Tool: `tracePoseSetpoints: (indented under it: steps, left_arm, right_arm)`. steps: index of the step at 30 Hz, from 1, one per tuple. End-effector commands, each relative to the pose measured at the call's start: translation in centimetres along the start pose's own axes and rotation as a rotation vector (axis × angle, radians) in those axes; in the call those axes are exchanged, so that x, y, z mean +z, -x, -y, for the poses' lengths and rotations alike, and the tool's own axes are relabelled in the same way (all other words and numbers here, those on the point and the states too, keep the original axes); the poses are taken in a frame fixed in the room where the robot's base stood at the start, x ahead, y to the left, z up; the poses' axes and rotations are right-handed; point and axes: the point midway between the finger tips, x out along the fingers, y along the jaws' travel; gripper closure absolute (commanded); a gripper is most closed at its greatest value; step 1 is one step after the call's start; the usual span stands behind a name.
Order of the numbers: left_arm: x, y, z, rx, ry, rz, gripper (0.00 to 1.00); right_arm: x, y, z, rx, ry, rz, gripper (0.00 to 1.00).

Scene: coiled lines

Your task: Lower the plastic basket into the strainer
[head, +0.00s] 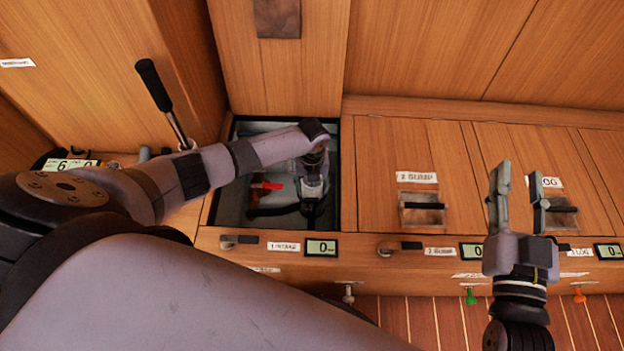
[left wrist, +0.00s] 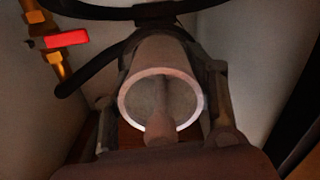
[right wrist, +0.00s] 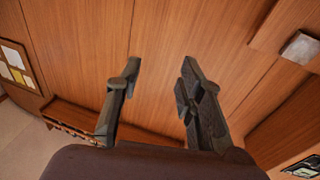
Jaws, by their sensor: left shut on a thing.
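My left gripper (head: 313,198) reaches down into the open hatch (head: 232,190) in the head view. In the left wrist view its fingers stand on both sides of a round, pale-rimmed plastic basket (left wrist: 126,112), grey inside, with a rod-like handle in its mouth. The gripper is shut on the basket, and its open end faces the camera. I cannot tell the strainer apart; it is hidden behind the basket and arm, so I cannot see whether they touch. My right gripper (head: 519,188) is open and empty above the counter at the right.
A red-handled valve (head: 268,186) on a brass pipe and a black hose (head: 270,211) are close by in the hatch. A black-gripped lever (head: 153,86) stands left of it. Shut wooden lids (head: 415,150) lie to the right, above a front strip with small displays (head: 321,248).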

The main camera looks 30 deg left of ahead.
Motion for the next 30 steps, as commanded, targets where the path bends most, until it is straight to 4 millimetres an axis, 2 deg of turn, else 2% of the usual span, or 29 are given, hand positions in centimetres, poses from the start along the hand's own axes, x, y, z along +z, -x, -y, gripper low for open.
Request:
tracePoseSetpoints:
  steps: [23,30]
  left_arm:
    - [0.0,-0.6,0.0,0.000,0.000,0.000,0.82]
    - [0.0,-0.7,0.0,0.000,0.000,0.000,0.82]
  right_arm:
    - [-1.9,-0.1,0.3,-0.006,-0.003,-0.110,0.65]
    - [-1.9,-0.1,0.3,-0.006,-0.003,-0.108,0.65]
